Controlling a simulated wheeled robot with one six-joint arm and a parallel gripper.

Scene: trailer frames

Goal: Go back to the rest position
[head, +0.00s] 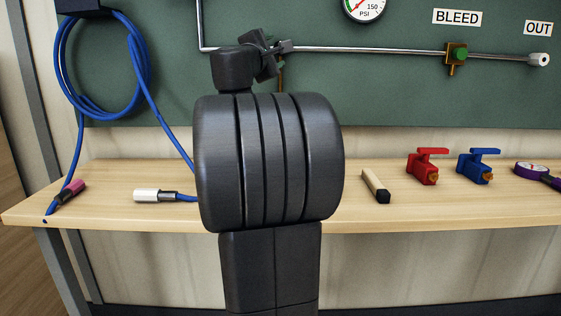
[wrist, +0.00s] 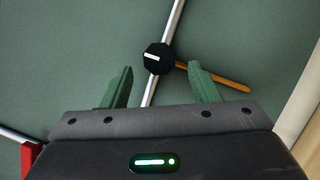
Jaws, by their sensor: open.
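My gripper (wrist: 160,66) is open in the wrist view, its two green fingers spread apart with nothing held between them. A black knob (wrist: 158,58) with a white mark sits on a metal pipe (wrist: 172,20) just past the fingertips, in line with the gap. It appears clear of both fingers, though the exact distance cannot be told. In the head view my dark arm fills the middle and hides most of the gripper and part of the pipe (head: 370,49).
A green panel (head: 400,100) stands behind.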

